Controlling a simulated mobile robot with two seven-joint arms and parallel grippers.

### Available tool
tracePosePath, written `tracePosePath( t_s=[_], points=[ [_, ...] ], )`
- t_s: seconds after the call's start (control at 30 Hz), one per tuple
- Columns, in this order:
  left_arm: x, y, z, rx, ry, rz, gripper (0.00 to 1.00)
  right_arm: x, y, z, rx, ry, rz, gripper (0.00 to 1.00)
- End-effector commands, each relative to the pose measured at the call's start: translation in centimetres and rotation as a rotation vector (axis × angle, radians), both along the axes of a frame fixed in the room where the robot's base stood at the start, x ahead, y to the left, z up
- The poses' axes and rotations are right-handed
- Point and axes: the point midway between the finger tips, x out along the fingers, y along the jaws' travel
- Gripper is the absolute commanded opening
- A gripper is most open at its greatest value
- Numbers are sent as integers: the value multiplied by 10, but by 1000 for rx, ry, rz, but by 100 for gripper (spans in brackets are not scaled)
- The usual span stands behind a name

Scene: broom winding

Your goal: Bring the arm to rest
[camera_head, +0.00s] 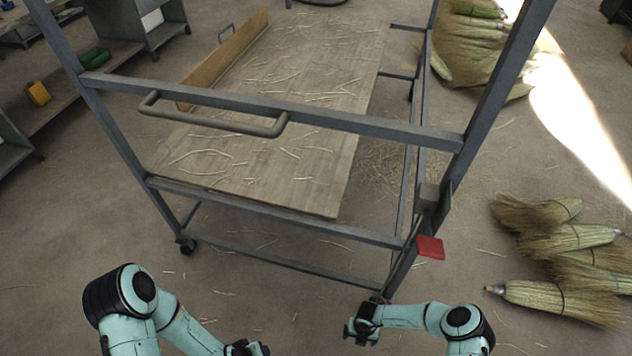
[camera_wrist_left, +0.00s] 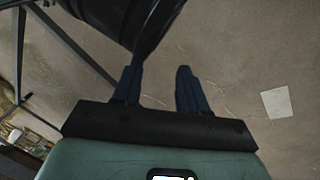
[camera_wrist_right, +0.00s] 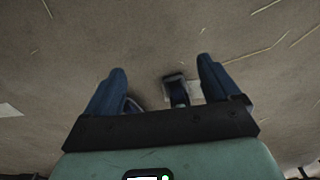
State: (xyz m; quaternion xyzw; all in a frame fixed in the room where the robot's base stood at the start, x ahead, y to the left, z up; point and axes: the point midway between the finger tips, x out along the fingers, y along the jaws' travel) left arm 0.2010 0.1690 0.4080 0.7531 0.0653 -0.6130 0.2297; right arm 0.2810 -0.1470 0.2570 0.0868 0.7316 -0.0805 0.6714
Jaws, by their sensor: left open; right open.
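My left arm comes in at the bottom left of the head view, and my left gripper (camera_head: 250,349) is low at the bottom edge. In the left wrist view the two fingers of my left gripper (camera_wrist_left: 156,88) stand apart with nothing between them. My right gripper (camera_head: 362,322) is low in front of the cart's right front leg in the head view. In the right wrist view the fingers of my right gripper (camera_wrist_right: 160,92) are apart and hold nothing. Both grippers are clear of the cart's bed.
A grey metal-framed cart (camera_head: 300,112) with a straw-strewn wooden board (camera_head: 290,150) stands in front of me. A red piece (camera_head: 430,247) hangs on its right leg. Brooms (camera_head: 560,297) lie on the floor at right. Shelving (camera_head: 135,25) stands at the back left.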

Motion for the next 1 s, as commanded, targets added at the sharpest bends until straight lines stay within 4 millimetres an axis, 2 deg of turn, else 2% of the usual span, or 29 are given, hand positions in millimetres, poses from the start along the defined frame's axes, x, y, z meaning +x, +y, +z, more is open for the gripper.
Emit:
tracePosePath(
  t_s=[0.03, 0.17, 0.33, 0.5, 0.7, 0.8, 1.0],
  points=[
    [0, 0, 0, 0, -1, -1, 43, 4, -8, 11, -26, -53, 218, 89],
    [0, 0, 0, 0, 0, 0, 43, 5, -20, 34, -80, -148, 764, 89],
    [0, 0, 0, 0, 0, 0, 43, -5, -29, 72, -151, -232, 1546, 89],
    [0, 0, 0, 0, 0, 0, 43, -35, -29, 111, -194, -278, 2268, 89],
    [0, 0, 0, 0, 0, 0, 43, -82, -23, 155, -211, -342, 2943, 89],
    [-14, -6, 35, -16, 32, -14, 43, -96, -16, 187, -162, -369, 2956, 89],
    [-43, -19, 88, -52, 112, -45, 43, -124, -3, 240, -34, -416, 2969, 89]
  ],
)
